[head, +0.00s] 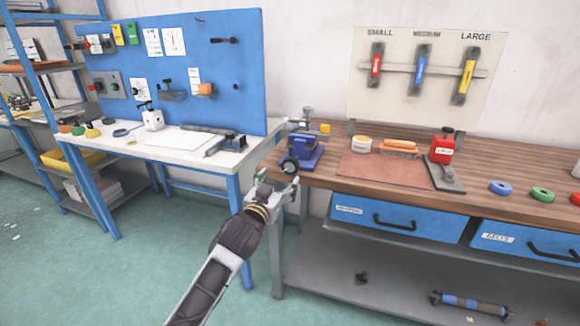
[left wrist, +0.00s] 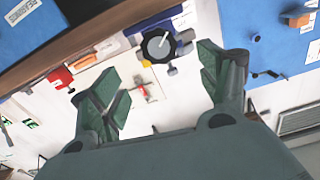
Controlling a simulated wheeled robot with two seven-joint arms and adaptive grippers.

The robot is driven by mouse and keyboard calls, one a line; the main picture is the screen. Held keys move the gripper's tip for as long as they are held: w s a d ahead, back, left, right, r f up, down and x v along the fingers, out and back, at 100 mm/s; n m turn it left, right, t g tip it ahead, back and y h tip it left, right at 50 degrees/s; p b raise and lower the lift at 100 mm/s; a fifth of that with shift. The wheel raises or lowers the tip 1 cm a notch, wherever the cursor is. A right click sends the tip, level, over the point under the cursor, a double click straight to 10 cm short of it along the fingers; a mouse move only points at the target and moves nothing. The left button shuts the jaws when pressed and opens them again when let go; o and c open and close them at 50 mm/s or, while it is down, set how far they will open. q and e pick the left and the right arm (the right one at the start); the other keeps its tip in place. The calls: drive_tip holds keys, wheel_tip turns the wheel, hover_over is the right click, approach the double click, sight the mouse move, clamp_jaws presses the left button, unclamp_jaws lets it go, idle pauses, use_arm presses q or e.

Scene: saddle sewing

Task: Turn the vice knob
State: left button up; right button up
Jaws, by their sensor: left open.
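The blue vice (head: 303,150) stands on the left end of the wooden workbench. Its round dark knob (head: 289,166) faces the front, and a yellow part shows at its upper right. My left gripper (head: 277,183) is just below and in front of the knob, apart from it as far as I can tell. In the left wrist view the knob (left wrist: 158,46) is a dark disc with a light handle or pointer. It appears beyond the gap between the spread, empty fingers of the left gripper (left wrist: 160,88). My right gripper is not in view.
On the wooden workbench (head: 490,172) are a brown mat (head: 380,171), a red tool (head: 442,148) and colored rings. Blue drawers (head: 400,218) hang under its front edge. A white table (head: 185,138) with a blue pegboard (head: 215,60) stands left. Green floor is clear in front.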

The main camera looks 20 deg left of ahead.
sight(290, 166)
use_arm(q)
drive_tip(key=shift+w+d+b, duration=0.15)
drive_tip(key=shift+w+b, duration=0.45)
drive_tip(key=shift+w, duration=4.75)
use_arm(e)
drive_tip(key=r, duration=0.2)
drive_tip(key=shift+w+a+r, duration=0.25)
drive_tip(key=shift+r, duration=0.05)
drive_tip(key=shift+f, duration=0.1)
